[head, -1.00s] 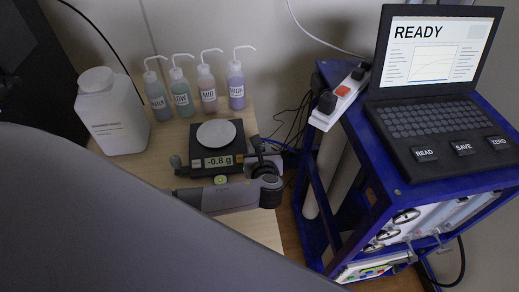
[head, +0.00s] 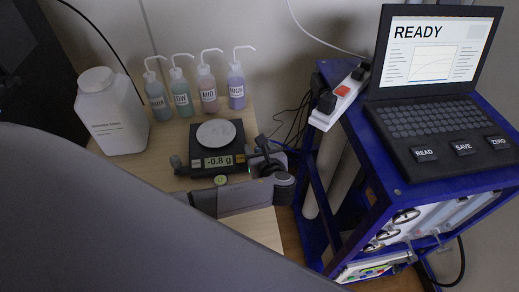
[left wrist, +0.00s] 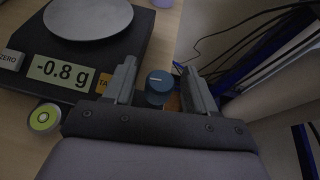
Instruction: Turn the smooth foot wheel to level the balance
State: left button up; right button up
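The balance (head: 190,152) stands on the table with a round pan and reads -0.8 g; its display (left wrist: 62,72) shows large in the left wrist view. A round bubble level (left wrist: 45,117) with a green centre sits at its front edge. A blue foot wheel (left wrist: 159,86) with a white mark is at the balance's right front corner. My left gripper (left wrist: 160,88) is open, with one finger on each side of this wheel and small gaps showing. Another foot wheel (head: 177,162) is at the balance's left. I cannot tell either wheel's surface texture. My right gripper is out of view.
Several wash bottles (head: 196,84) and a white jug (head: 110,112) stand behind the balance. A blue cart (head: 320,190) at the right carries a laptop (head: 430,130) reading READY and a power strip (head: 340,98). Cables hang between table and cart.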

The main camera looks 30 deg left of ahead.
pick_arm(q)
jog(key=shift+s, duration=0.1)
jog(key=shift+v, duration=3.55)
jog(key=shift+r, duration=0.1)
notch_tip(320, 180, up, 6)
jog(key=shift+f, duration=0.1)
